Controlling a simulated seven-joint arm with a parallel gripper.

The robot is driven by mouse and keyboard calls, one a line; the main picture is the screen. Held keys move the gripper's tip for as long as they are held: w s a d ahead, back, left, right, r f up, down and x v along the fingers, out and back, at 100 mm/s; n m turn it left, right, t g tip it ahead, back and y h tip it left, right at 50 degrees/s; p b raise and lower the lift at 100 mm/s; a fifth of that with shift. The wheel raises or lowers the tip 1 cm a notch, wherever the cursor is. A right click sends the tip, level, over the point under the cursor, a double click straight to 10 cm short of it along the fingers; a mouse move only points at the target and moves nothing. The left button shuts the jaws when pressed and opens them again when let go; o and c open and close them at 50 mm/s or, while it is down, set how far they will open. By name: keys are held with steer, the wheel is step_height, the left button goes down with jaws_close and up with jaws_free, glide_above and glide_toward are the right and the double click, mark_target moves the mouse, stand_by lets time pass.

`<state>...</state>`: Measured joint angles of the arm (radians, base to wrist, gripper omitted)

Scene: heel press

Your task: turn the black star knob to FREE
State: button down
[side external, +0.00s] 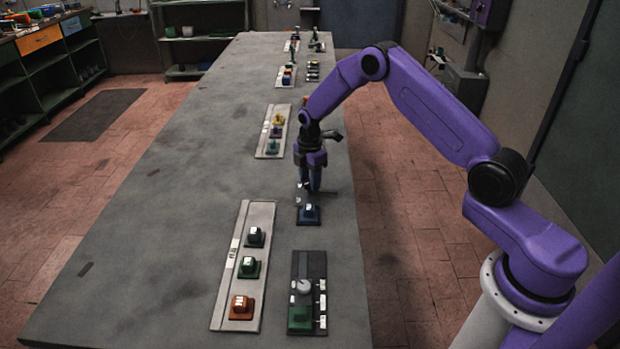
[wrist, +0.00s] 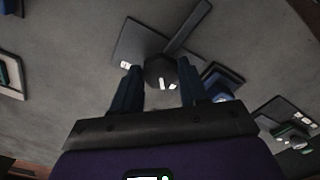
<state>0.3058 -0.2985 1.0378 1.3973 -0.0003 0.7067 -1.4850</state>
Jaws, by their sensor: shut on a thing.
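The black star knob (wrist: 160,72) shows in the wrist view as a dark, many-sided head between the two fingers of my gripper (wrist: 159,68). It sits at a square grey plate (wrist: 136,42) with a grey bar (wrist: 188,25) running off to the upper right. Small white labels lie around the knob; their words are too small to read, so its setting cannot be told. In the side view my gripper (side external: 310,187) points straight down at the bench, shut on the knob, and its fingers hide most of it.
A blue block (side external: 309,214) stands close in front of my gripper. Nearer are a pale board (side external: 226,300) with several blocks and a dark panel (side external: 306,267) with a round grey dial and a green block. More boards line the bench behind. The bench's left side is clear.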

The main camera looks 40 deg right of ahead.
steer(key=shift+n, duration=0.6)
steer(key=c, duration=0.6)
jaws_free()
step_height(320, 180, up, 18)
steer(key=shift+f, duration=0.25)
steer(key=s+a+r+m, duration=0.1)
steer(key=s+a+r, duration=0.2)
steer(key=s+a, duration=0.55)
steer(key=s+a+r+m, duration=0.2)
steer(key=s+a, duration=0.3)
steer(key=s, duration=0.6)
steer(key=s+d+m, duration=0.1)
steer(key=s, duration=0.6)
steer(key=s+d+f, duration=0.1)
steer(key=s, duration=0.7)
steer(key=s+d+m, duration=0.1)
steer(key=s, duration=0.7)
steer(key=shift+d+f+m, duration=0.2)
steer(key=shift+d+m, duration=0.1)
steer(key=shift+d, duration=0.1)
